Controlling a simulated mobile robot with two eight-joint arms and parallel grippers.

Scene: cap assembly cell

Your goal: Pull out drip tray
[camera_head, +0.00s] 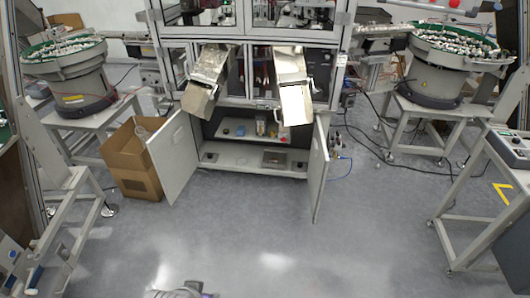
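The machine's lower cabinet (210,160) stands open at the centre of the head view, with its left door (174,158) and right door (320,165) swung outward. Inside, a flat grey square piece (275,158) lies on the cabinet floor towards the right. A pale shelf or tray (236,136) with small items on it sits above. I cannot tell which of these is the drip tray. A small grey and purple part shows at the bottom edge, probably mine. No gripper fingers can be made out.
Two metal chutes (292,98) slope out above the cabinet. A cardboard box (133,160) stands close to the left door. Bowl feeders (440,80) on stands flank the machine, with cables on the floor at right. The grey floor (250,225) in front is clear.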

